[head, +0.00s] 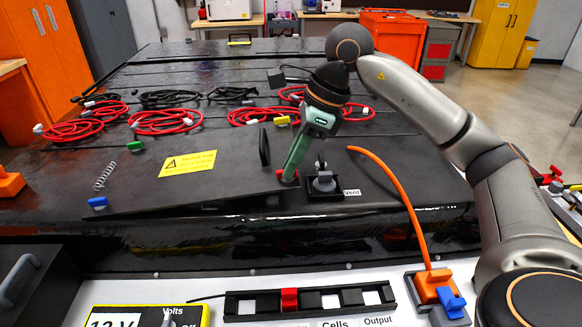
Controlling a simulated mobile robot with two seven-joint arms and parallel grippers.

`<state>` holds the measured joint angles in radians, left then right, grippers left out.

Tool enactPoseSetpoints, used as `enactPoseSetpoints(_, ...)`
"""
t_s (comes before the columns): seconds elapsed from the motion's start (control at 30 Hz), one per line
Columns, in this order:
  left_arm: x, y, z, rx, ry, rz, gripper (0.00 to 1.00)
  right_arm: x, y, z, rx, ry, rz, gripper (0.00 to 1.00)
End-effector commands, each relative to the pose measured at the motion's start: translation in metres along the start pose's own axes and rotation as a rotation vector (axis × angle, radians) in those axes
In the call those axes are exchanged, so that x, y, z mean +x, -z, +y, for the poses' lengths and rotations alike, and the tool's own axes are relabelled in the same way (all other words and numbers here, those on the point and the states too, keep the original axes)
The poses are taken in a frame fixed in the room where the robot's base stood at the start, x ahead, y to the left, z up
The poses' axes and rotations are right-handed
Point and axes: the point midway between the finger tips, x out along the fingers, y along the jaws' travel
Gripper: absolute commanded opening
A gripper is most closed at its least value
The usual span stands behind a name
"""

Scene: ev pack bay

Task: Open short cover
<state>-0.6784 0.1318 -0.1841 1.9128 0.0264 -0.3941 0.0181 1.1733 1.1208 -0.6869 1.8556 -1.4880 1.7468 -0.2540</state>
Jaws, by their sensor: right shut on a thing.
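A flat black cover (225,185) with a yellow warning label (188,163) lies on the near part of the large black pack. Its near right edge looks slightly raised, with a dark gap under it. My right gripper (288,172) reaches down at the cover's right end. It is shut on a small red part (289,178) there, and its fingers partly hide that part. My left gripper is not in view.
Coiled red cables (165,121) and black cables (170,98) lie on the pack behind the cover. A vent fitting (324,183) stands just right of the gripper. An orange cable (395,195) rises from an orange connector (433,286). A cell strip (310,299) and voltmeter (148,316) are in front.

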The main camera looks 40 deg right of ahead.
Motion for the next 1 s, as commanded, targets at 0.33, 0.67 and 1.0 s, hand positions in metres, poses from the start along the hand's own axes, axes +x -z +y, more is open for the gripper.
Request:
enactPoseSetpoints(0.33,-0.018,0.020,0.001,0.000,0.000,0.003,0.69,-0.069,-0.067,0.002,-0.008,0.002,-0.025,0.00)
enactPoseSetpoints(0.67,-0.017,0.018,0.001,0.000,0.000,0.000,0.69,-0.095,-0.097,0.004,-0.006,-0.001,-0.017,0.00)
enactPoseSetpoints(1.0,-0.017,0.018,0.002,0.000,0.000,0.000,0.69,-0.094,-0.097,0.005,-0.006,-0.003,-0.015,0.17)
